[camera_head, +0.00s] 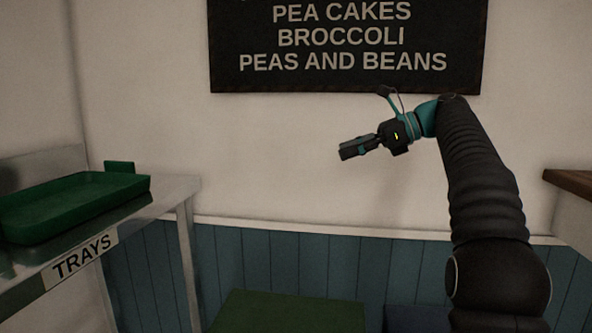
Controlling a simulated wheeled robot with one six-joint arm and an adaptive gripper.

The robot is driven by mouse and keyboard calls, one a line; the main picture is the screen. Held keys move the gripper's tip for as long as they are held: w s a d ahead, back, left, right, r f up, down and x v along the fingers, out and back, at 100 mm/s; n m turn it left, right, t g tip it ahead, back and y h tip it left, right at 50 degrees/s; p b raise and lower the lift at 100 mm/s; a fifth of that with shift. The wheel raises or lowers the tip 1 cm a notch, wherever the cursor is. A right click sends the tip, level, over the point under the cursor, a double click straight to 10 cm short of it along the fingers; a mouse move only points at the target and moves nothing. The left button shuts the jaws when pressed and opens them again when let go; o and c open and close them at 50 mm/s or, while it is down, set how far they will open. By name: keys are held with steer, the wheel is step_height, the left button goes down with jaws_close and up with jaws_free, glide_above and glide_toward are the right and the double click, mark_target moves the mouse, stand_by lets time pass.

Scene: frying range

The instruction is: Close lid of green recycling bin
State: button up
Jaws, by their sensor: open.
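A green panel (287,313), apparently the lid or top of the green recycling bin, shows at the bottom centre in the head view, against the blue wall panelling. The bottom edge of the picture cuts it off, so the bin's body is hidden. I cannot tell whether the lid is raised or down. My gripper (347,150) is open and empty in mid-air, well above the green panel, in front of the pale wall. It points to the left and touches nothing.
At the left, a metal table (188,190) labelled TRAYS holds green trays (75,205). A dark blue thing (416,319) stands right of the green panel, mostly cut off. A wooden-topped counter (570,180) is at the right edge. A menu board (345,45) hangs above.

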steer(key=b+x, duration=0.1)
steer(key=x, duration=1.2)
steer(key=shift+a, duration=0.35)
jaws_close()
jaws_free()
steer(key=shift+d, duration=0.1)
steer(key=v, duration=1.2)
steer(key=shift+w+f, duration=0.1)
